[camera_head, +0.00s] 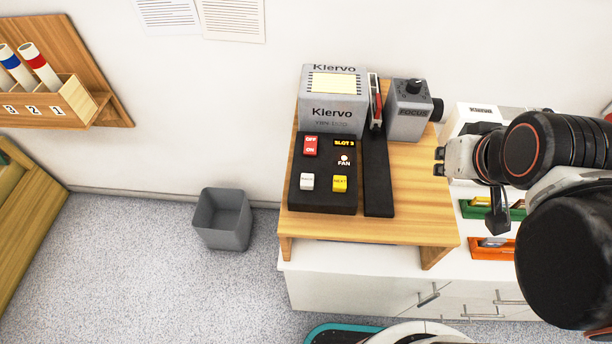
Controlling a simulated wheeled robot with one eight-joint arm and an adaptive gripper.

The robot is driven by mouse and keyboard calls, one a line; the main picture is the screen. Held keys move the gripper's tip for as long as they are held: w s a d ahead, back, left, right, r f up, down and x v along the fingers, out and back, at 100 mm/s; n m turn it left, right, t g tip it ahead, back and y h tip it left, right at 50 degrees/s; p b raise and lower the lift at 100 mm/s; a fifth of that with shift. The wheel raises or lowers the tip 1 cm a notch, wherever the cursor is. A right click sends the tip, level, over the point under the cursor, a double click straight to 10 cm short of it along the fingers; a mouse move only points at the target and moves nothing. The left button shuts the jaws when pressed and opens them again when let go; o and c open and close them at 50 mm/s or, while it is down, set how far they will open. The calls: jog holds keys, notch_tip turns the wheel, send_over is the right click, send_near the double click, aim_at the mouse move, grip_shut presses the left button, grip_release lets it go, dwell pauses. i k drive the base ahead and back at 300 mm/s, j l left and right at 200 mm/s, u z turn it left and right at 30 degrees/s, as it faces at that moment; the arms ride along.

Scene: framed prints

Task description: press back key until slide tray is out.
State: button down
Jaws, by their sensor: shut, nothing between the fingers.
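A grey slide projector marked Klervo (333,98) stands on a raised wooden stand (410,205). In front of it is a black control panel (325,200). The panel has a white key (307,181), which looks like the back key though its label is too small to read surely. It also has a yellow NEXT key (340,184), a red OFF/ON switch (310,146), and a lit SLOT 3 display (344,143). A dark track (377,175) runs beside the panel, with a red-and-white slide tray (375,101) at its back. My gripper (440,161) is shut and empty, right of the track.
A grey FOCUS unit (410,112) with a black knob stands right of the tray. Green (479,207) and orange (487,248) frames lie at right, partly behind my arm. A grey bin (222,218) stands on the floor. A wooden rack (60,85) holds tubes at left.

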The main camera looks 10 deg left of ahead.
aim_at(307, 180)
jog(key=k+j+z, duration=0.2)
jog(key=k+j, duration=0.15)
jog(key=j, duration=0.35)
jog(key=k+j+z, duration=0.15)
jog(key=k+j, duration=0.25)
jog(key=j, duration=0.25)
jog(key=k+j+z, duration=0.2)
jog(key=k+j, duration=0.25)
jog(key=j, duration=0.15)
